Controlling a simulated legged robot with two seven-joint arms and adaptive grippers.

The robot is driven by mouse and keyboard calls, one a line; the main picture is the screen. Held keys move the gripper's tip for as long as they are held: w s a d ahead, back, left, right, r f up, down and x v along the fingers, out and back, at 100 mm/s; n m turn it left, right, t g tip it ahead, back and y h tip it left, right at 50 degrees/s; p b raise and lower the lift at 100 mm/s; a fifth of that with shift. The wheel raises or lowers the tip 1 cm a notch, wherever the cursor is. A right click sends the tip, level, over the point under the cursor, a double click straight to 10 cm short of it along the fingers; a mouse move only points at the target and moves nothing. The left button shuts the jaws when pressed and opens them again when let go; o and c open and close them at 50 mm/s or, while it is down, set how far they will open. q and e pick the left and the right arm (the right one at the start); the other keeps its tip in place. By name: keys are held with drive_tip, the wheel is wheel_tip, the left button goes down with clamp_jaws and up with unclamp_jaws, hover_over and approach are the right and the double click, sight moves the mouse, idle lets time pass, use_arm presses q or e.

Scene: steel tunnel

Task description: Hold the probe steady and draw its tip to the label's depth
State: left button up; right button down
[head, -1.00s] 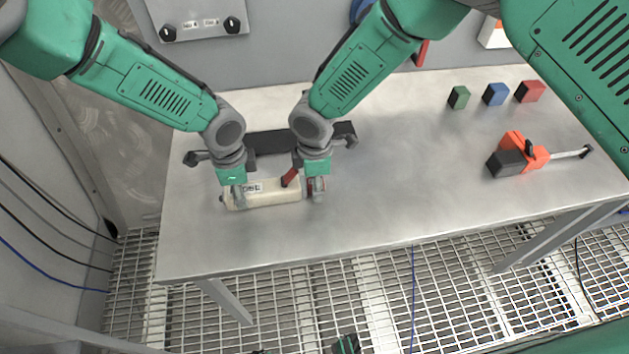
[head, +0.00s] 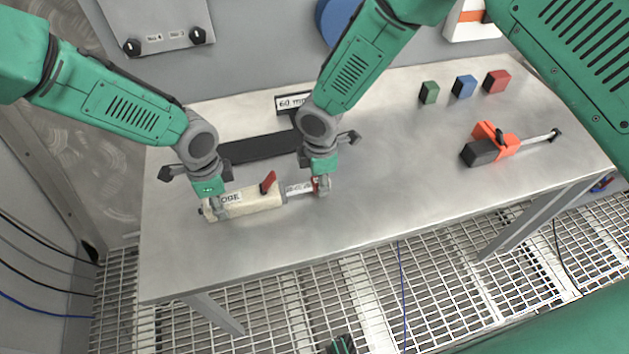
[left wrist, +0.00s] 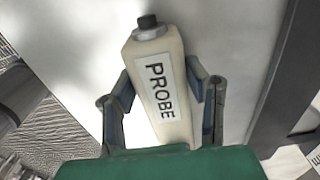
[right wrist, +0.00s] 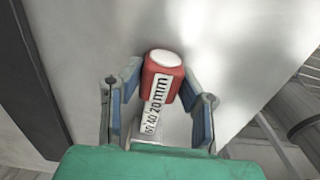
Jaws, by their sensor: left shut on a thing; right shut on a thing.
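The cream probe (head: 252,202) lies along the front left of the table with a red lever (head: 268,183) standing up from it. My left gripper (head: 212,207) is shut on the probe body, across its lettered left part; it also shows in the left wrist view (left wrist: 162,95). A marked scale (head: 298,189) sticks out of the body's right end. My right gripper (head: 320,188) is shut on the scale's red tip (right wrist: 162,78). The right wrist view shows scale marks 20 and 40. A label reading 60 mm (head: 291,103) stands behind, partly hidden by my right arm.
A dark flat strip (head: 260,147) lies behind the probe. Green (head: 429,92), blue (head: 464,86) and red (head: 497,81) blocks stand at the back right. An orange and black tool (head: 492,145) with a rod lies at the right. The table's front middle is clear.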

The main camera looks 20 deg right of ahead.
use_arm(q)
drive_tip(key=shift+a, duration=0.1)
use_arm(e)
drive_tip(key=c, duration=1.2)
unclamp_jaws()
drive_tip(key=shift+o, duration=0.2)
drive_tip(key=shift+r, duration=0.1)
wheel_tip(320, 180, up, 12)
use_arm(q)
drive_tip(key=o, duration=1.3)
drive_tip(key=shift+o, duration=0.2)
use_arm(e)
drive_tip(key=shift+w+f, duration=0.1)
drive_tip(key=shift+f, duration=0.1)
